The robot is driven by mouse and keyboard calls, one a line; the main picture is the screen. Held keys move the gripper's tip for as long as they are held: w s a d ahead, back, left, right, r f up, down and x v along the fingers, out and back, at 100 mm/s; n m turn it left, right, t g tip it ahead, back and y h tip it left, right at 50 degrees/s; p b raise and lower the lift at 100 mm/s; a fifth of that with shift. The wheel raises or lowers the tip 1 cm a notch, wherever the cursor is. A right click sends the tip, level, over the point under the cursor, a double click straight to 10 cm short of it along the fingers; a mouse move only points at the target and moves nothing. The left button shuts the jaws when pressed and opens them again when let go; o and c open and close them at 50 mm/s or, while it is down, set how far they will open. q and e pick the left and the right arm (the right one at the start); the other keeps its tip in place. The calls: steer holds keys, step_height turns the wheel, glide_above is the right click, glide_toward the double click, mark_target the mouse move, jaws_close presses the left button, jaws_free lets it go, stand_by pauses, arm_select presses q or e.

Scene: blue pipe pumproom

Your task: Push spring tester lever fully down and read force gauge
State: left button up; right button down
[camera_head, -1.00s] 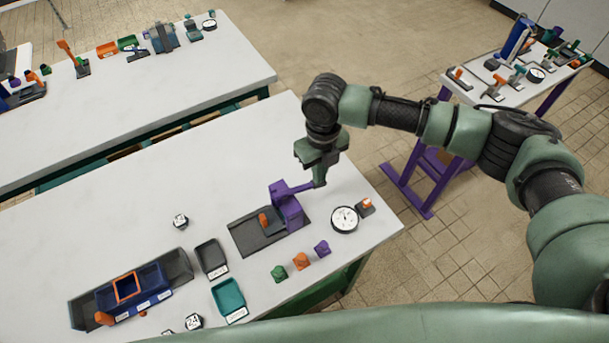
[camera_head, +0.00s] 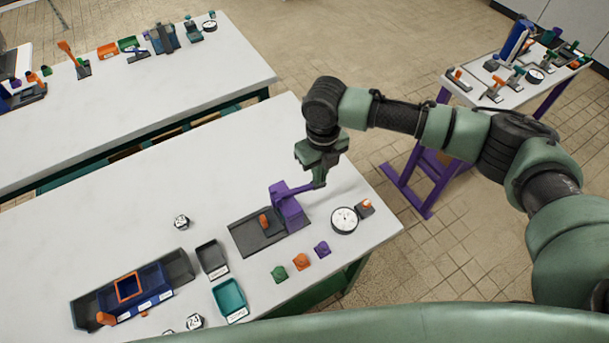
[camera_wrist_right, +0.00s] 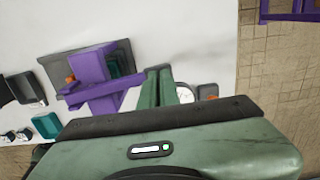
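The spring tester is a purple upright (camera_head: 288,212) on a dark base plate (camera_head: 252,236), on the near white table. Its purple lever (camera_head: 296,190) reaches right from the upright to my right gripper (camera_head: 319,184). The right wrist view shows the lever (camera_wrist_right: 118,102) running to the two green fingers (camera_wrist_right: 160,88), which lie close side by side. The fingertips are at the lever's free end; I cannot tell whether they touch it. The round white force gauge (camera_head: 344,220) lies right of the tester; its reading is too small to make out. My left gripper is out of view.
Green (camera_head: 279,273), orange (camera_head: 301,262) and purple (camera_head: 322,248) small pieces lie in front of the tester. A grey tray (camera_head: 212,258), a teal tray (camera_head: 230,300) and a blue bin (camera_head: 158,282) stand left. The table's right edge is near the gauge.

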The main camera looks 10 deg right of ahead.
step_height(320, 180, up, 12)
steer(key=p, duration=1.1)
steer(key=shift+f, duration=0.1)
